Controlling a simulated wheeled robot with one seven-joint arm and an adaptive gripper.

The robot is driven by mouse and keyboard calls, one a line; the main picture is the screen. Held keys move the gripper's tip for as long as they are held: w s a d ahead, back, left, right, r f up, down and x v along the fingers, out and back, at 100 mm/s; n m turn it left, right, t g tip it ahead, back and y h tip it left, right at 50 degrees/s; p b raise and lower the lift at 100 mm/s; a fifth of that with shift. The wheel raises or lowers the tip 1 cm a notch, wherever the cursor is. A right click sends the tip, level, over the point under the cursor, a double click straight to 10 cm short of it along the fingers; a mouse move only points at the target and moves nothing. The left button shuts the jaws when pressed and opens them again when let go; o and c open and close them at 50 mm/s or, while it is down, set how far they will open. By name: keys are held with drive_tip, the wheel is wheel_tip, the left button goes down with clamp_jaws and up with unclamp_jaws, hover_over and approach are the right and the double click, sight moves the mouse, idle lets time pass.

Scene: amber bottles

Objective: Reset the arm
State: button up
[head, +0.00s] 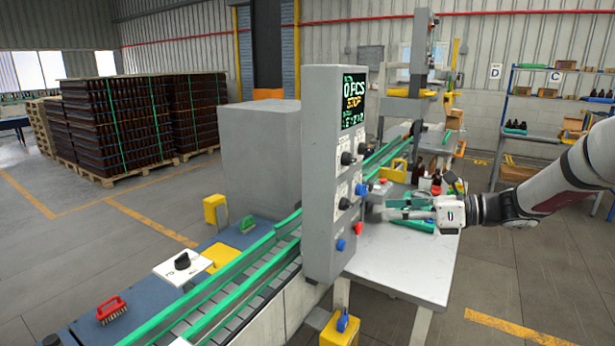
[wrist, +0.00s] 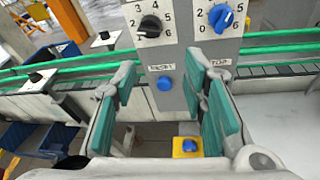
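My arm reaches in from the right in the head view. My gripper (head: 386,211) is in front of the grey control panel (head: 322,190), above the white table. In the wrist view my gripper (wrist: 160,88) is open, with green-padded fingers apart and nothing between them. The panel's blue button (wrist: 165,83) shows between the fingers, under a label. A black numbered knob (wrist: 150,26) and a blue knob (wrist: 220,17) are higher up. A label reading like "STOP" is partly behind the right finger, and what lies below it is hidden. The panel screen (head: 353,100) reads "0 PCS STOP".
A green-railed conveyor (head: 240,275) runs past the panel. A yellow box with a blue button (head: 340,328) is low in front. Stacked crates (head: 125,125) stand far left.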

drive_tip(key=s+a+r+n+g+h, duration=0.1)
drive_tip(key=s+a+n+g+h, duration=0.1)
drive_tip(key=s+a+n+h, duration=0.5)
drive_tip(key=s+a+r+n+g, duration=0.25)
drive_tip(key=s+n, duration=0.25)
drive_tip(key=s, duration=0.5)
drive_tip(key=s+d+n+t+h, duration=0.1)
drive_tip(key=s+d+n+h, duration=0.2)
drive_tip(key=s+n, duration=0.3)
drive_tip(key=s+d+r+n+t+h, duration=0.1)
drive_tip(key=s+d+n+t+h, duration=0.1)
drive_tip(key=s+n, duration=0.5)
drive_tip(key=s+d+h, duration=0.1)
drive_tip(key=s+h, duration=0.1)
drive_tip(key=s, duration=0.2)
drive_tip(key=shift+s+d, duration=0.15)
